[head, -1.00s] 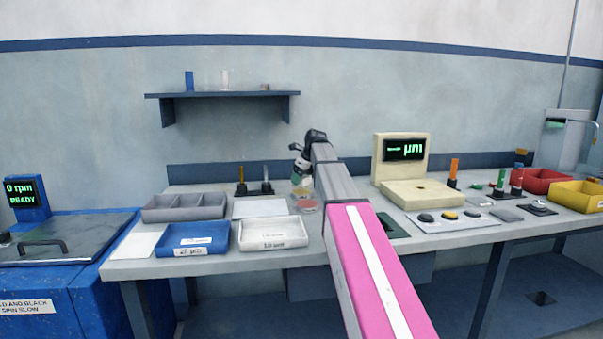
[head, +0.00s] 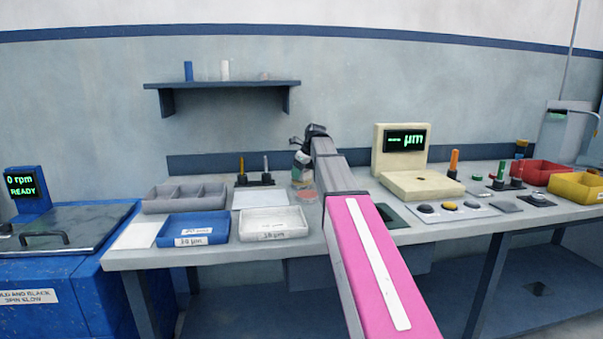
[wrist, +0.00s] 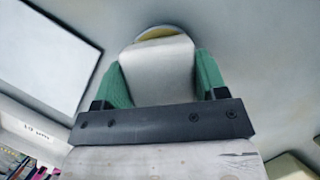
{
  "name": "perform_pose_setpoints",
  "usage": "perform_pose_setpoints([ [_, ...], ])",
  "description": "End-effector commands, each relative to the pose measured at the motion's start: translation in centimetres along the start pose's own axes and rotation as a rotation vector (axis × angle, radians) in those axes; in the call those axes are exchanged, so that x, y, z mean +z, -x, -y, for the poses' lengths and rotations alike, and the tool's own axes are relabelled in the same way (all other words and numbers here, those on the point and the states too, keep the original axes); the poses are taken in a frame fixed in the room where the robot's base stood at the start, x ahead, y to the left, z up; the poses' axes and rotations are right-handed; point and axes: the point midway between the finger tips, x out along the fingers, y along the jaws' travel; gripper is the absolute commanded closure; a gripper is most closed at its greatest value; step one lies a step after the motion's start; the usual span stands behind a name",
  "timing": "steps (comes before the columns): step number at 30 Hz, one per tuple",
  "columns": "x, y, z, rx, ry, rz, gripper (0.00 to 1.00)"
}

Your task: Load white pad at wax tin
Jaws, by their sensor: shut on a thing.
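My gripper (wrist: 154,85) is shut on a pale grey-white block with a rounded far end, which I take for the white pad (wrist: 157,65). Its green fingers press on both sides of it. A yellowish rounded edge (wrist: 158,32) shows just beyond the pad's far end, perhaps the wax tin; most of it is hidden, and I cannot tell whether they touch. In the head view my gripper (head: 302,174) points down over the bench, above or beside a small round reddish dish (head: 308,195).
A white sheet (head: 260,199) lies left of my gripper, with white (head: 274,236) and blue (head: 192,240) labelled trays in front. A grey divided tray (head: 184,208) is further left. A cream gauge (head: 422,188) stands to the right. A peg stand (head: 254,181) is behind the sheet.

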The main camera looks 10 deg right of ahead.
Motion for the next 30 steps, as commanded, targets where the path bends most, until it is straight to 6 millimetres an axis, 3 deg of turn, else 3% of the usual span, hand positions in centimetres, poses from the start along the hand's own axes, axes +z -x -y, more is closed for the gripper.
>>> perform_pose_setpoints([
  [30, -0.35, -0.86, 0.01, 0.000, 0.000, 0.000, 0.53],
])
